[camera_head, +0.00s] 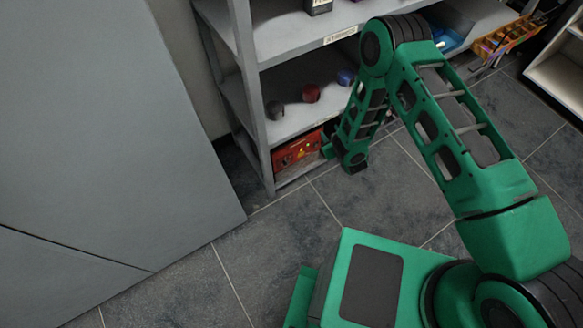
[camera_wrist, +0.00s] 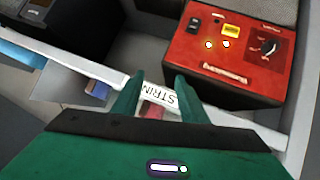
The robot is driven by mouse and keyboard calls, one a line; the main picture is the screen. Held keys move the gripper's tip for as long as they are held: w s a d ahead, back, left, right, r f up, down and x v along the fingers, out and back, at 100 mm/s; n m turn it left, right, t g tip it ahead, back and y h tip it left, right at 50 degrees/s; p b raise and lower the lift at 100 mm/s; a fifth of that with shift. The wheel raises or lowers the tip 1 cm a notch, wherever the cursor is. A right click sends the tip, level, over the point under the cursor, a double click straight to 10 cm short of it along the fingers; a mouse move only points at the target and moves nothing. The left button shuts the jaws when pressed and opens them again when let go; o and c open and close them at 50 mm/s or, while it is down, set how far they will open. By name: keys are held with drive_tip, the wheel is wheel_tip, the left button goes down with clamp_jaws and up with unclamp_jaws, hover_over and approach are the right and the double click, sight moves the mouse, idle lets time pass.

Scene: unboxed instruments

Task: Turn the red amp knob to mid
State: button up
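The red amp (camera_wrist: 215,70) fills the upper right of the wrist view, and it also shows on the bottom shelf in the head view (camera_head: 296,151).
A shelf-edge label (camera_wrist: 158,98) shows between the fingers. A black box (camera_wrist: 75,30) stands left of the amp. On the shelf above are grey (camera_head: 275,110), red (camera_head: 311,92) and blue (camera_head: 345,77) round objects. A shelf post (camera_head: 255,110) stands left. Tiled floor (camera_head: 275,235) is clear.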

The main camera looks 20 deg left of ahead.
drive_tip(key=s+a+f+n+y, duration=0.1)
drive_tip(key=s+a+f+y, duration=0.1)
drive_tip(key=s+a+f, duration=0.35)
drive_tip(key=n+y, duration=0.2)
drive_tip(key=y, duration=0.1)
approach(288, 164)
drive_tip(key=shift+g, duration=0.4)
drive_tip(key=x, duration=0.8)
drive_tip(key=shift+a+r, duration=0.1)
drive_tip(key=shift+r, duration=0.25)
clamp_jaws()
drive_tip(key=shift+d, duration=0.3)
drive_tip(key=shift+a, duration=0.15)
